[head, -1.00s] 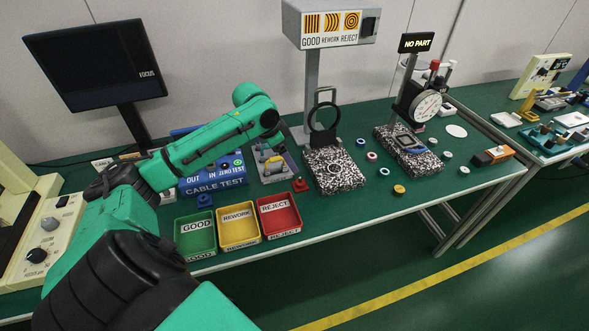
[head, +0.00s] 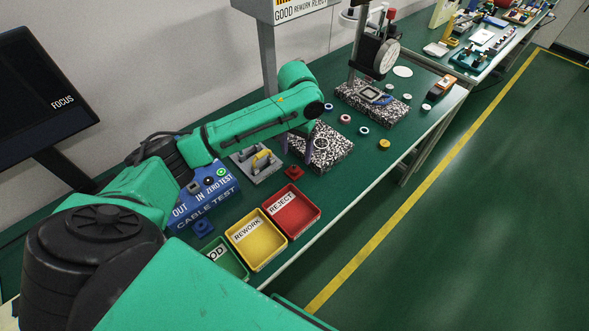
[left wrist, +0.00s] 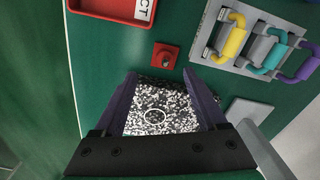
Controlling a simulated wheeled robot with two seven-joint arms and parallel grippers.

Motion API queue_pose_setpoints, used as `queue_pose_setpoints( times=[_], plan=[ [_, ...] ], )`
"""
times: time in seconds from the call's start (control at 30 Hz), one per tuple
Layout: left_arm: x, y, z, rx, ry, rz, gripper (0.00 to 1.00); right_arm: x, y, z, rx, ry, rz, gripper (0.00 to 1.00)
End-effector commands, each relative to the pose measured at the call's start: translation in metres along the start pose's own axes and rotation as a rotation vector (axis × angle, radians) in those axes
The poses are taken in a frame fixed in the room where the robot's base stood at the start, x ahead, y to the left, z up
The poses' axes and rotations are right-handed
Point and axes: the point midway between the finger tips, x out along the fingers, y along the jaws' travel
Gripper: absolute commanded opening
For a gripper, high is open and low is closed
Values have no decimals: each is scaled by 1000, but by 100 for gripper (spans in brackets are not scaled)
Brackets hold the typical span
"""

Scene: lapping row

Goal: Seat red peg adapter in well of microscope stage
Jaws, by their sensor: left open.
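The red peg adapter (head: 294,172) stands on the green bench just behind the red bin, with its small square base and short knob. In the left wrist view the red peg adapter (left wrist: 166,52) lies beyond my fingertips, apart from them. A black-and-white speckled block with a white ring on top, apparently the microscope stage (head: 338,150), is right of the adapter. In the left wrist view this stage (left wrist: 160,112) shows between my fingers. My left gripper (head: 309,148) is open and empty above the stage, partly hidden by its arm. My right gripper is not in view.
Red (head: 303,222), yellow (head: 268,252) and green bins line the front edge. A grey tray with coloured handles (head: 258,162) and the blue cable test box (head: 200,205) stand left of the stage. A dial gauge stand (head: 378,58) and small round parts are to the right.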

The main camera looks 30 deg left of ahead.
Motion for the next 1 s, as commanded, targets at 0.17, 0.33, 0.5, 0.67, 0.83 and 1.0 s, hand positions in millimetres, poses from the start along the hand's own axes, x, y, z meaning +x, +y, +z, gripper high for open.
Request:
queue_pose_setpoints(
  times=[0.17,0.33,0.5,0.67,0.83,1.0],
  plan=[
    [27,-1,0,-2,-1,0,74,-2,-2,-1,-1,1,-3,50],
    [56,-3,-5,-2,-1,-1,74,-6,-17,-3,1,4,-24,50],
    [78,-3,-5,1,2,-1,74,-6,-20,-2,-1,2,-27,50],
    [78,-3,-5,1,2,0,74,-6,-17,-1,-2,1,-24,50],
    [78,-3,-5,1,2,0,13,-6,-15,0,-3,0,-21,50],
    [78,-3,-5,1,2,0,0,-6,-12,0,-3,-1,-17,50]
  ],
)
